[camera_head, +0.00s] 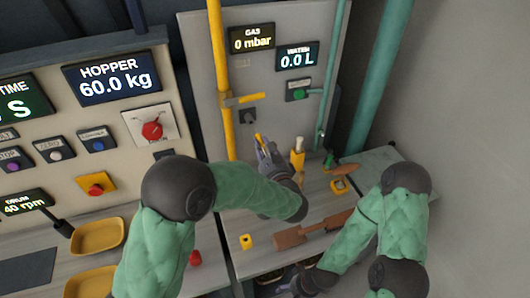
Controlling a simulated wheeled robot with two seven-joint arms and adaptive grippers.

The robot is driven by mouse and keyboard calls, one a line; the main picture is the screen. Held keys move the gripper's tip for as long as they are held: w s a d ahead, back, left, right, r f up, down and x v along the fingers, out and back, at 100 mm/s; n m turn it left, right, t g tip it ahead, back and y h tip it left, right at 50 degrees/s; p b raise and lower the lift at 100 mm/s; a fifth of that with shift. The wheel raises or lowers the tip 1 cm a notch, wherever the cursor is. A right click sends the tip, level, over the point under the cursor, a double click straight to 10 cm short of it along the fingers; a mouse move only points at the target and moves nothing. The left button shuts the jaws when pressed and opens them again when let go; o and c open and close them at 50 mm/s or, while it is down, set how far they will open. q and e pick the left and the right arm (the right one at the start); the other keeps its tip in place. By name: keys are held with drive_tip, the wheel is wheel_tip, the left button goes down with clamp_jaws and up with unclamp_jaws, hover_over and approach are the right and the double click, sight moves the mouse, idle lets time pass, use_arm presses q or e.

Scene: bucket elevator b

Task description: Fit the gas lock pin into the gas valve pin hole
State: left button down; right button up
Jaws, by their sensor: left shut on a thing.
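The gas side has a yellow pipe (217,80) running up the grey panel, with a yellow valve handle (244,99) reaching right from it. The pin hole itself is too small to make out. My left gripper (262,147) is in front of the panel, below and slightly right of the handle. It is shut on a small yellow-orange piece, which looks like the gas lock pin (259,139), pointing up and apart from the handle. My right gripper (291,291) is low at the bottom edge, dark and partly cut off, so its jaws cannot be read.
The bench holds a yellow-and-cream bottle-like item (297,153), a yellow tag-like block (248,241) and a brown wooden tool (290,237). A teal pipe (332,75) stands at right. Yellow trays (98,235) lie at left.

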sight(258, 137)
use_arm(q)
drive_tip(key=shift+x, duration=1.1)
drive_tip(key=shift+b, duration=1.35)
idle(0.7)
drive_tip(key=shift+b+x, duration=0.7)
drive_tip(key=shift+x, duration=1.5)
drive_tip(key=c, duration=1)
unclamp_jaws()
drive_tip(key=shift+f, duration=0.1)
drive_tip(key=shift+c, duration=0.2)
drive_tip(key=v, duration=1.2)
